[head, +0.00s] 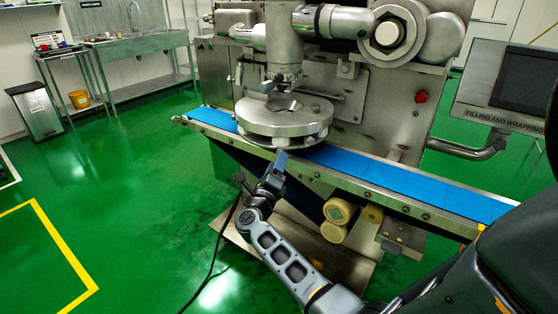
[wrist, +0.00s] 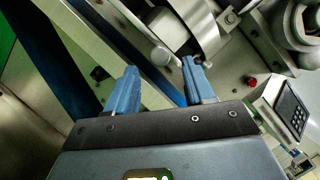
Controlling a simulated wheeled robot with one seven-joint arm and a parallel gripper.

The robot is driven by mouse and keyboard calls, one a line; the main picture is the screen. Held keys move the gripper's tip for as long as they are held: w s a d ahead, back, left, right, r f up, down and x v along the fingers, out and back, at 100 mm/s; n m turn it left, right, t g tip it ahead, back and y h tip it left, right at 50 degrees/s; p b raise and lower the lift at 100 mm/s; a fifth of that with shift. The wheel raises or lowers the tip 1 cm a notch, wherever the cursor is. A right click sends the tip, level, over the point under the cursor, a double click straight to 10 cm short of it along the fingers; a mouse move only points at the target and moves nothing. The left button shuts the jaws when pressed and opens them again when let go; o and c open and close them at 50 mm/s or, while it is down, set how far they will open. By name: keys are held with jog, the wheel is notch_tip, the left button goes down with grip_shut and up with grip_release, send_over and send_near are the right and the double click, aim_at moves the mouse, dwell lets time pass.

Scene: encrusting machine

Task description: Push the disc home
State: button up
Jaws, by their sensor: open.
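The round steel disc (head: 285,117) sits under the machine's vertical column, above the blue conveyor belt. It looks like stacked round plates with a gap between them, and a notch shows in its top. I cannot tell how far in it is seated. My gripper (head: 282,158) is just in front of and below the disc's near edge, at the belt's front rail, apart from the disc as far as I can see. In the wrist view my gripper (wrist: 158,70) has its two blue fingers spread with nothing between them. A curved steel edge, probably the disc's, shows beyond them.
The blue belt (head: 400,181) runs across the machine front behind a metal rail. Cream round knobs (head: 338,211) sit below the rail. A red button (head: 421,97) is on the housing, and a control screen (head: 515,80) stands at right. Green floor at left is clear.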

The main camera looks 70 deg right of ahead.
jog(key=shift+v, duration=2.25)
jog(key=s+a+n+t+y, duration=0.45)
jog(key=a+n+t, duration=0.25)
jog(key=a+n, duration=0.45)
jog(key=s+a+n+t+y, duration=0.45)
jog(key=a+n+t, duration=0.35)
jog(key=a, duration=0.6)
jog(key=s+a+r+n+g+y, duration=0.1)
jog(key=s+a+r+n+y, duration=0.2)
jog(key=n, duration=0.8)
jog(key=s+a+r+n+g+y, duration=0.1)
jog(key=s+a+r+n+y, duration=0.3)
jog(key=s+a+n+y, duration=0.4)
jog(key=s+a+n, duration=0.3)
jog(key=s, duration=0.3)
jog(key=shift+s+a+y, duration=0.15)
jog(key=shift+y, duration=0.15)
